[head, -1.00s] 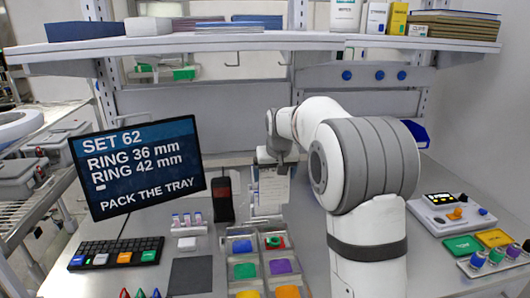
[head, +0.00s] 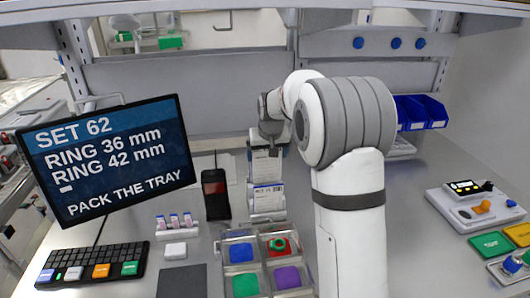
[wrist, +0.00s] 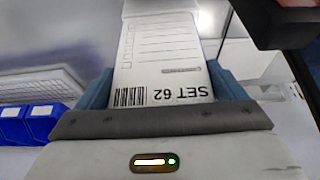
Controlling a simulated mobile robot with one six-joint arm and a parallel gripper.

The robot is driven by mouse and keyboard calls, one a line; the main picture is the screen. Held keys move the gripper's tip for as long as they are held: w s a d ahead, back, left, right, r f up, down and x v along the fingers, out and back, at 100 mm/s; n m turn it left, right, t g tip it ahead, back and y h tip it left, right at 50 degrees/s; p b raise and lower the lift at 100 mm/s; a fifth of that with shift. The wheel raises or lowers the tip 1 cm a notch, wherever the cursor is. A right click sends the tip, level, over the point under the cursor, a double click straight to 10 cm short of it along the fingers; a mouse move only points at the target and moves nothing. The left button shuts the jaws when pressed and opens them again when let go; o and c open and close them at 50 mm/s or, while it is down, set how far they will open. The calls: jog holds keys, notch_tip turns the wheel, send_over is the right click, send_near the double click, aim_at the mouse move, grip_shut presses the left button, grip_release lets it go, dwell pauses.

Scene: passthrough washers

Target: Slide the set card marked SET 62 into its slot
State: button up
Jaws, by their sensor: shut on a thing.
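The white set card (wrist: 160,60) fills the middle of the wrist view, with a barcode and SET 62 printed upside down there. My gripper (wrist: 165,95) is shut on it, a blue-grey finger at each side. In the head view the card (head: 266,170) hangs below my gripper (head: 268,146), in front of the back wall. A pale upright holder (head: 266,203) stands directly below the card. I cannot tell whether the card's lower edge is inside it. The slot itself cannot be made out.
A dark handheld device (head: 215,194) stands just left of the holder. A clear tray (head: 222,250) with coloured pieces lies in front. The screen (head: 108,160) and keyboard (head: 92,262) are at left. Blue bins (head: 420,112) and a control box (head: 472,206) are at right.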

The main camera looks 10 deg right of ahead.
aim_at(266, 176)
jog(key=shift+s+a+f+b, duration=0.1)
jog(key=shift+f+b, duration=0.55)
jog(key=shift+f, duration=0.4)
jog(key=shift+s+a+f+b, duration=0.1)
jog(key=shift+f+b, duration=0.5)
jog(key=shift+f, duration=0.45)
jog(key=shift+f+b, duration=1.95)
jog(key=shift+f, duration=0.15)
dwell(1.0)
jog(key=o, duration=0.6)
jog(key=shift+o, duration=0.2)
jog(key=shift+r, duration=0.15)
jog(key=shift+r+p, duration=2.8)
jog(key=shift+r, duration=1.6)
